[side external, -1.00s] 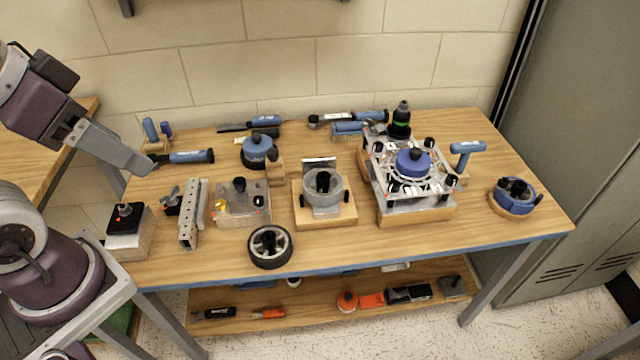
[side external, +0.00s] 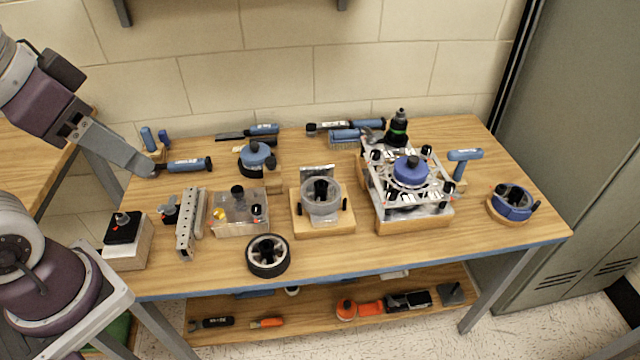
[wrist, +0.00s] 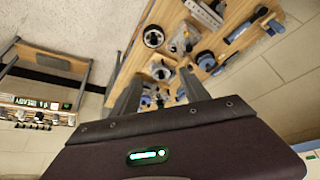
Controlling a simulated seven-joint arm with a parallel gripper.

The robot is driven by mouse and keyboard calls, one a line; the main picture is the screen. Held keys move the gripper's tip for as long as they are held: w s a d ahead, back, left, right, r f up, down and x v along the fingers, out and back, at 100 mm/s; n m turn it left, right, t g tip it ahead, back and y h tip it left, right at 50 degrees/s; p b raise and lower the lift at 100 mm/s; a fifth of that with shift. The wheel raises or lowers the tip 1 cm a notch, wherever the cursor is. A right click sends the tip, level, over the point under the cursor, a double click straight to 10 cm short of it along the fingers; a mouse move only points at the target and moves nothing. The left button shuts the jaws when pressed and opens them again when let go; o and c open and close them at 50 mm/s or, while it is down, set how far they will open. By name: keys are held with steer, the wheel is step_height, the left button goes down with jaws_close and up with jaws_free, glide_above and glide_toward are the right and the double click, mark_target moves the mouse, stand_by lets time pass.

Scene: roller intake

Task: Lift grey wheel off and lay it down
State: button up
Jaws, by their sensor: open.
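A grey wheel (side external: 321,195) sits around a dark post on a wooden block (side external: 338,224) at the middle of the bench. A metal plate stands behind it, and small black pegs flank it. In the wrist view the grey wheel (wrist: 161,72) appears small beyond my fingers. My gripper (side external: 150,168) is at the left end of the bench in the side view, well away from the wheel. The wrist view shows my gripper (wrist: 157,92) with its two fingers apart and nothing visibly between them. A separate black-tyred wheel with a grey hub (side external: 268,256) lies flat near the front edge.
Left of the wheel stand a clear block fixture (side external: 239,213) and a perforated metal rail (side external: 191,224). To the right is a tall metal frame with a blue knob (side external: 410,171). A blue ring part (side external: 512,202) is far right. Bare wood lies along the front right.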

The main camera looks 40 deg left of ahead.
steer(key=w+r+m+g, duration=0.1)
steer(key=w+r+m, duration=0.1)
steer(key=w, duration=0.8)
steer(key=m+g, duration=0.4)
steer(key=m, duration=0.3)
glide_above(321, 181)
steer(key=s, duration=0.1)
step_height(321, 181, down, 23)
steer(key=f, duration=1)
steer(key=shift+d, duration=0.35)
jaws_close()
steer(key=shift+w+r, duration=0.1)
